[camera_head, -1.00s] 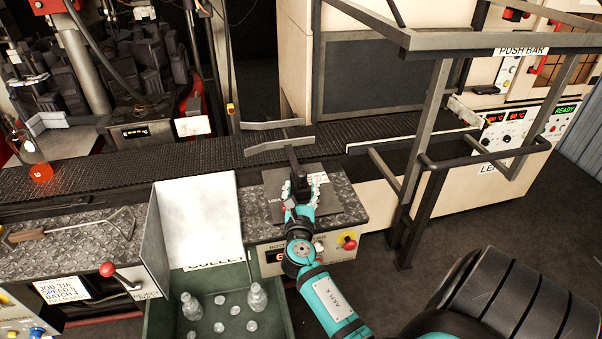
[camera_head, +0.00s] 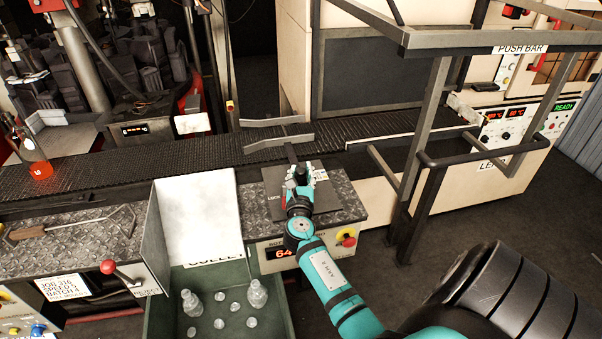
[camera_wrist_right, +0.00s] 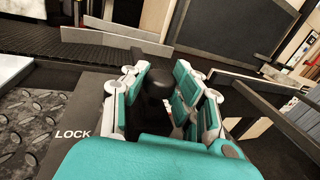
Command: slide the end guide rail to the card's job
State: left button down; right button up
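The end guide rail shows as a grey angled strip (camera_head: 279,142) over the dark conveyor, with a second strip (camera_head: 275,123) behind it. A bar runs from it toward a dark plate marked LOCK (camera_head: 274,203). My right gripper (camera_head: 304,174) is over this plate. In the right wrist view its fingers (camera_wrist_right: 166,84) stand on both sides of a black knob (camera_wrist_right: 157,86) and appear closed against it. The job card (camera_head: 62,287), at lower left, reads JOB 316, SPEED 5, BATCH 4. A red readout (camera_head: 284,253) below the plate shows 64. My left gripper is not in view.
A white upright panel (camera_head: 197,217) and a green bin (camera_head: 275,298) with bottles stand left of my right arm. A grey push-bar frame (camera_head: 433,150) rises to the right. A red-knobbed lever (camera_head: 108,267) and a yellow-collared red button (camera_head: 346,238) are on the front.

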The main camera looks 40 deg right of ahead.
grip_shut()
jog(key=shift+w+d+r, duration=0.1)
jog(key=shift+w+d, duration=0.25)
jog(key=shift+w, duration=0.25)
jog(key=shift+w+d, duration=0.1)
jog(key=shift+w, duration=0.25)
jog(key=o, duration=0.8)
grip_release()
